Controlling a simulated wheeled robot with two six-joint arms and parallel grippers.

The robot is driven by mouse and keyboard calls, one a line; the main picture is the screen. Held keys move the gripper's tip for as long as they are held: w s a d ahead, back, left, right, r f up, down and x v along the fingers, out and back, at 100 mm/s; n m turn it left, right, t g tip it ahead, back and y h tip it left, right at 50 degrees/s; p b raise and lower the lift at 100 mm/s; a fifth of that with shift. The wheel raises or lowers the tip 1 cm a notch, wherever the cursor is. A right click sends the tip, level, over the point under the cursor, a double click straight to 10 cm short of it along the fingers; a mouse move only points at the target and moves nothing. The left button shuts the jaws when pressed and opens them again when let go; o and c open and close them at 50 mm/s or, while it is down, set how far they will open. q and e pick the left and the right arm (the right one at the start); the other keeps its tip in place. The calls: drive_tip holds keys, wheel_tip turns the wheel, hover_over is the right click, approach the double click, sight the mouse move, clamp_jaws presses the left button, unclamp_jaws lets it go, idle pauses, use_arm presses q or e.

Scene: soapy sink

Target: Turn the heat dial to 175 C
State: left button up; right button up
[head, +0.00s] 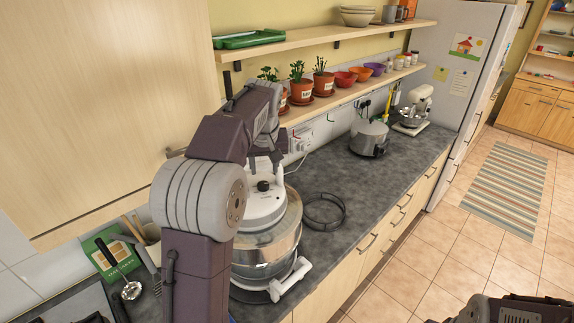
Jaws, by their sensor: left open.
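A halogen-style cooker with a white lid (262,212) and a clear glass bowl (268,254) stands on the counter, partly behind my left arm. A dark knob (263,186) shows on the lid. I cannot read any markings, so its setting and whether it is the heat dial are unclear. My left gripper (265,150) points down just above the back of the lid. It is open, its fingertips are hard to make out, and I see nothing held. Part of my right arm shows at the bottom right corner; its gripper is out of view.
A black wire ring (324,211) lies right of the cooker. A grey pot-like appliance (369,138) and a white stand mixer (414,108) stand farther back. A shelf with potted plants (300,84) hangs above. Counter (375,190) between ring and pot is clear.

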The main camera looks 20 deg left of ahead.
sight(263, 184)
use_arm(q)
drive_tip(key=p+x, duration=0.2)
drive_tip(key=x, duration=0.6)
drive_tip(key=shift+a+f, duration=0.15)
drive_tip(key=shift+a, duration=0.1)
drive_tip(key=shift+a+f, duration=0.1)
drive_tip(key=shift+f, duration=0.1)
drive_tip(key=shift+s, duration=0.15)
use_arm(e)
drive_tip(key=shift+s+a+r, duration=0.1)
drive_tip(key=shift+s+r, duration=0.2)
drive_tip(key=shift+r, duration=0.35)
drive_tip(key=shift+s+r, duration=0.25)
drive_tip(key=shift+r, duration=0.35)
use_arm(q)
clamp_jaws()
drive_tip(key=shift+m+t, duration=0.3)
drive_tip(key=shift+m, duration=0.5)
use_arm(e)
drive_tip(key=shift+r, duration=0.1)
use_arm(q)
unclamp_jaws()
use_arm(e)
drive_tip(key=shift+w, duration=0.1)
